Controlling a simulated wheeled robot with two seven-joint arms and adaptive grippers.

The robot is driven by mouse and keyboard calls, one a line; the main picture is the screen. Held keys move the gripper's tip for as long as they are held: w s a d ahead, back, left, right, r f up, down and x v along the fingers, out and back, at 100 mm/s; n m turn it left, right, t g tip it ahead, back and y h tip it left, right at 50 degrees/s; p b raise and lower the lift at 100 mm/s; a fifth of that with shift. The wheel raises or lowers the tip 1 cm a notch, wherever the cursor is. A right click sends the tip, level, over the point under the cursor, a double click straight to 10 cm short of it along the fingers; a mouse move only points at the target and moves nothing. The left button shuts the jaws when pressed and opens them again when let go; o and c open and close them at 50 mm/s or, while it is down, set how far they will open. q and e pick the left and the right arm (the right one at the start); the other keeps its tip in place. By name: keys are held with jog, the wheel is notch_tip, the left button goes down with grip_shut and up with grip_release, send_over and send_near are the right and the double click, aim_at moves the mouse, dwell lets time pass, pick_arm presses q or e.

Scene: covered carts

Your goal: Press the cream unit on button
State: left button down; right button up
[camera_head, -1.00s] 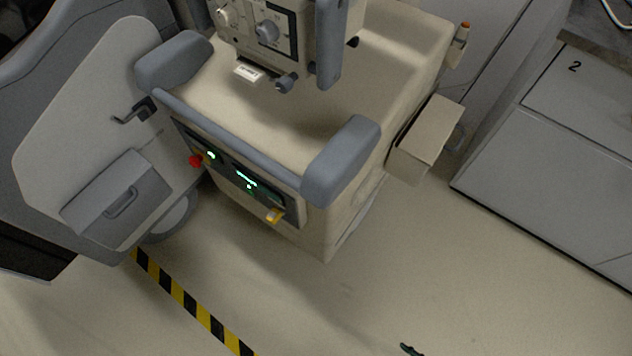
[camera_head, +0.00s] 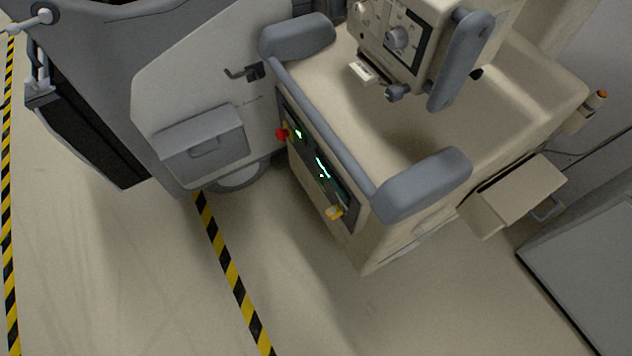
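The cream unit (camera_head: 390,235) stands in the middle right of the head view, with grey bumpers at its top corners. Its dark control panel (camera_head: 346,192) faces left and down in the picture. On the panel are a red knob (camera_head: 282,134), a green lit spot (camera_head: 298,134), a lit green display (camera_head: 322,167) and a yellow piece (camera_head: 334,212). Which of these is the on button I cannot tell for sure. Neither of my grippers is in view, and nothing touches the panel.
A grey unit (camera_head: 203,82) with a boxy compartment stands left of the cream unit. Yellow-black floor tape (camera_head: 232,275) runs between them toward the front. A grey cabinet (camera_head: 585,255) is at the right. The floor (camera_head: 310,300) before the panel is clear.

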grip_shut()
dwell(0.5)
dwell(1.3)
